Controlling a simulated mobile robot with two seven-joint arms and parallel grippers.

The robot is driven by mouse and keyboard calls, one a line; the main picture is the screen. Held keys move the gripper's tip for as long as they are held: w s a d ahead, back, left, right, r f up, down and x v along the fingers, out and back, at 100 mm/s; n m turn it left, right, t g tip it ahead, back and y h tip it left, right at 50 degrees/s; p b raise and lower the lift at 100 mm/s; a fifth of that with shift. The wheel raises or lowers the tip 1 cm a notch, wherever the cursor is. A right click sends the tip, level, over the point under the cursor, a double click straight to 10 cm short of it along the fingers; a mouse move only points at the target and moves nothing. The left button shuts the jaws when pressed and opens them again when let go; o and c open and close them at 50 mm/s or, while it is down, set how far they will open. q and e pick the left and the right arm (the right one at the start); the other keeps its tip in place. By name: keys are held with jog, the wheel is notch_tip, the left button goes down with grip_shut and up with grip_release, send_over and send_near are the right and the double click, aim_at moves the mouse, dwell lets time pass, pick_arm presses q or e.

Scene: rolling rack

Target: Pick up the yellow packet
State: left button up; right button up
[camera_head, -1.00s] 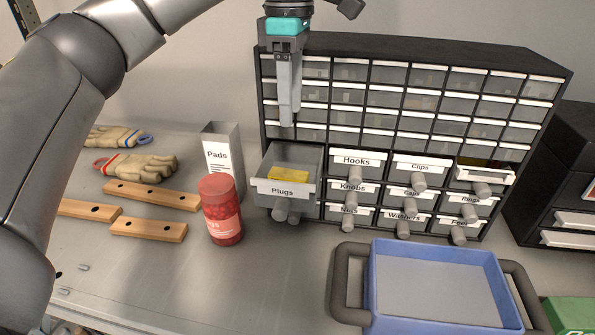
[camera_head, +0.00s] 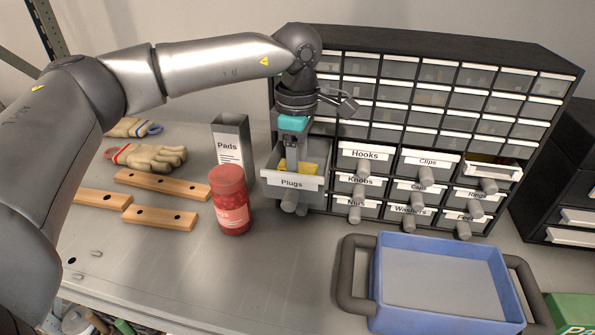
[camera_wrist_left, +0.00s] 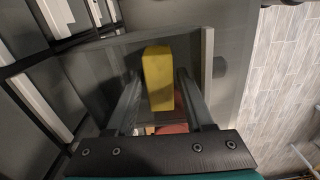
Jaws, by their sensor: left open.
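The yellow packet (camera_head: 311,168) lies inside the pulled-out Plugs drawer (camera_head: 292,183) of the dark drawer cabinet, partly hidden by my gripper in the head view. My left gripper (camera_head: 291,168) points down into this drawer. In the left wrist view the yellow packet (camera_wrist_left: 158,78) sits between the two open fingers of the left gripper (camera_wrist_left: 156,85), with a gap visible on each side. The fingers do not appear to touch it. My right gripper is not in view.
The cabinet (camera_head: 430,50) stands behind, with another drawer slightly open (camera_head: 490,171) at right. A red-filled jar (camera_head: 230,200) and a Pads box (camera_head: 231,150) stand left of the drawer. A blue tray (camera_head: 440,240) with dark handles lies in front.

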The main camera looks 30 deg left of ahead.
pick_arm(q)
jog(key=shift+f, duration=0.3)
grip_shut()
dwell(0.3)
